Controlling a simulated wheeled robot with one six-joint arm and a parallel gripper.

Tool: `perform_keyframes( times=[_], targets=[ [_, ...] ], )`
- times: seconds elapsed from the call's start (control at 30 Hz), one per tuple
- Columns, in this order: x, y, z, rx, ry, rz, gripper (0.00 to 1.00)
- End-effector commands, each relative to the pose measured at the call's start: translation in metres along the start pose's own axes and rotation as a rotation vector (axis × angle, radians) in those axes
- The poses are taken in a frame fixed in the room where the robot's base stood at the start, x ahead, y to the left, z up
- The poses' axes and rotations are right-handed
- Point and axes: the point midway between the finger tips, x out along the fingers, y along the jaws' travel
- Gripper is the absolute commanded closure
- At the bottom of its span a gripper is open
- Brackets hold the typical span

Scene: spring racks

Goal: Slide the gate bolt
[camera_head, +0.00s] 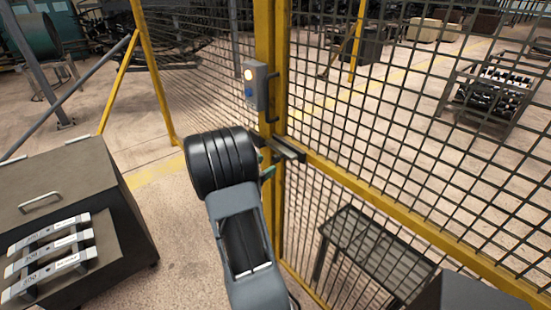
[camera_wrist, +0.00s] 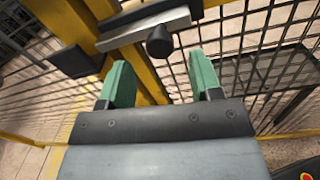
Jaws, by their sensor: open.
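The gate bolt (camera_wrist: 145,25) is a flat grey metal bar lying across the yellow gate post, with a dark round knob (camera_wrist: 160,41) sticking out from it. In the head view the bolt (camera_head: 290,148) sits on the post at the height of the gate's middle rail. My gripper (camera_wrist: 165,80) is open, its two green fingers apart, below the knob in the wrist view. The knob lies beyond the fingertips, between their lines, and nothing is between the fingers. In the head view my arm hides most of the gripper, and the knob cannot be made out.
A grey box with a lit lamp (camera_head: 255,86) is mounted on the yellow post (camera_head: 265,40) above the bolt. Wire mesh panels (camera_head: 420,110) stand on both sides. A dark cabinet (camera_head: 85,175) is at the left. A low table (camera_head: 375,250) is behind the mesh.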

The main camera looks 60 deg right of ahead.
Motion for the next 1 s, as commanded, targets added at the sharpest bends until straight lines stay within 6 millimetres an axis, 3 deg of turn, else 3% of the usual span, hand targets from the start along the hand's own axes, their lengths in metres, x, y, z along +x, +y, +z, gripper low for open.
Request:
perform_keyframes(
  times=[0.1, 0.33, 0.8, 1.0],
  targets=[
    [0.021, -0.001, 0.001, -0.001, 0.0, -0.003, 0.41],
    [0.045, 0.0, 0.0, 0.001, 0.001, -0.002, 0.41],
    [0.053, 0.0, 0.0, 0.001, 0.001, 0.0, 0.41],
    [0.053, 0.0, 0.0, 0.001, 0.001, 0.0, 0.6]
  ],
)
